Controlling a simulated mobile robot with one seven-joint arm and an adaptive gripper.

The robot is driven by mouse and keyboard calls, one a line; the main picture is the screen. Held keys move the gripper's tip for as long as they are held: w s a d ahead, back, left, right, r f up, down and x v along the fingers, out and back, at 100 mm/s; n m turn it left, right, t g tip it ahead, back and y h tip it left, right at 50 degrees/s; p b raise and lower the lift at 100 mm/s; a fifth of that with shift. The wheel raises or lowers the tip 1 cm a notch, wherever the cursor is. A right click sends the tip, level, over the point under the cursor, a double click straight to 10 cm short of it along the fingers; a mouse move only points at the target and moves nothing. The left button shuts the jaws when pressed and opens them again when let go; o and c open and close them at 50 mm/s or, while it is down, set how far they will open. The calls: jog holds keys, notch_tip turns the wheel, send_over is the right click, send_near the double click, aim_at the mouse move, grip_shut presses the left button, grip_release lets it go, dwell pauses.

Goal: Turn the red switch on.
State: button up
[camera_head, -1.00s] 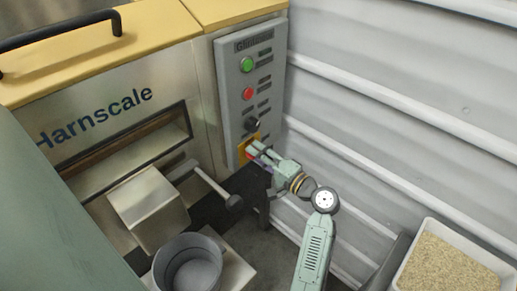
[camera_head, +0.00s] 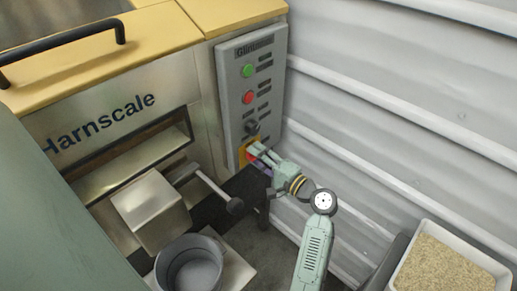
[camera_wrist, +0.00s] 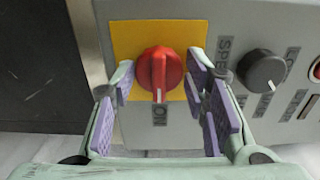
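The red switch (camera_wrist: 160,72) is a rotary knob on a yellow plate (camera_wrist: 125,40). In the wrist view, the white mark on its lower edge points to the ON label below it. In the head view, the yellow plate (camera_head: 242,155) is low on the grey control panel, partly hidden by my gripper. My gripper (camera_wrist: 160,84) is open, its purple-padded fingers on either side of the switch with a visible gap on each side. In the head view, my gripper (camera_head: 255,152) reaches the plate from the lower right.
A dark knob (camera_wrist: 262,70) sits right of the switch in the wrist view. Green (camera_head: 247,71) and red (camera_head: 248,97) buttons sit higher on the panel. A lever (camera_head: 212,189) and a grey bucket (camera_head: 190,265) are left of my arm; a corrugated wall (camera_head: 400,100) is at right.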

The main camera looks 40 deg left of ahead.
jog(key=o, duration=0.3)
jog(key=shift+d, duration=0.1)
jog(key=d, duration=0.8)
jog(key=s+d, duration=0.1)
jog(key=d, duration=0.3)
dwell(0.3)
